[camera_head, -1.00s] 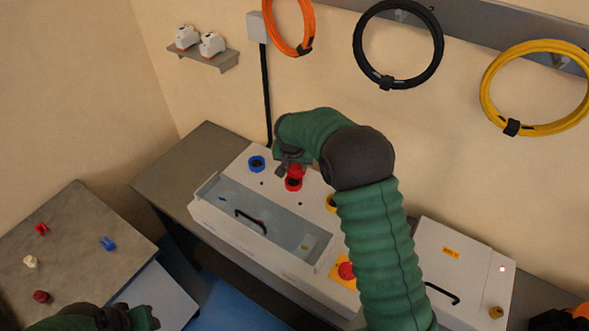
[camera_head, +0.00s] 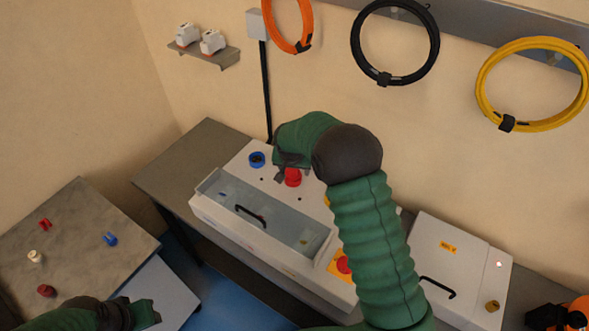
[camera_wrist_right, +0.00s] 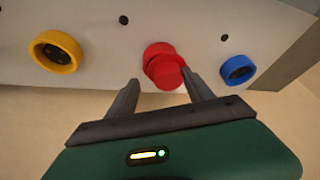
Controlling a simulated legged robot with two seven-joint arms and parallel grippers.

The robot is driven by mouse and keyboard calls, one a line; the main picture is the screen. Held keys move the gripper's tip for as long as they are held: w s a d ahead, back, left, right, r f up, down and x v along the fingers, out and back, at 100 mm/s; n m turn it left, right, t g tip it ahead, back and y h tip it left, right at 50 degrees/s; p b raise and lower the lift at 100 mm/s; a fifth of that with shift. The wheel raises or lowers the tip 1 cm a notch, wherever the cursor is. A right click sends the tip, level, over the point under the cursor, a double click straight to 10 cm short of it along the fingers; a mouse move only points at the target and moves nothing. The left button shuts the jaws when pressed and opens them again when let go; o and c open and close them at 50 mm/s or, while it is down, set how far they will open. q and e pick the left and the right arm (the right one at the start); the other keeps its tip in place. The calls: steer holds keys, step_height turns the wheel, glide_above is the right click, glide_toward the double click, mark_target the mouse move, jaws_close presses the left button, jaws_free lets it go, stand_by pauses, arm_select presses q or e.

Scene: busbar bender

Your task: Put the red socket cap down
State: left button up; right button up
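The red socket cap (camera_head: 292,177) is at the red socket on the white bender's top, between the blue socket (camera_head: 257,160) and the yellow socket. In the right wrist view the cap (camera_wrist_right: 167,74) covers the socket's middle and looks slightly off-centre; whether it is fully seated cannot be told. My right gripper (camera_wrist_right: 160,77) has its fingers spread on both sides of the cap. The right finger is close to or touching it, and a gap shows on the left. My left gripper (camera_head: 143,313) is low at the left, its fingers unclear.
The side table (camera_head: 90,225) holds a red clip (camera_head: 45,225), a blue clip (camera_head: 110,239), a white piece (camera_head: 35,256) and a dark red piece (camera_head: 46,291). A clear cover with a handle (camera_head: 250,215) and a red button (camera_head: 344,265) are on the bender's front.

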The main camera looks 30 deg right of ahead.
steer(key=shift+a+f, duration=0.15)
steer(key=shift+a, duration=0.55)
arm_select(q)
steer(key=shift+w+a+f, duration=0.1)
steer(key=shift+a+f, duration=0.05)
steer(key=shift+a, duration=0.5)
arm_select(e)
steer(key=shift+d, duration=0.1)
arm_select(q)
steer(key=shift+d, duration=0.25)
arm_select(e)
steer(key=shift+s+d, duration=0.1)
steer(key=shift+d, duration=0.15)
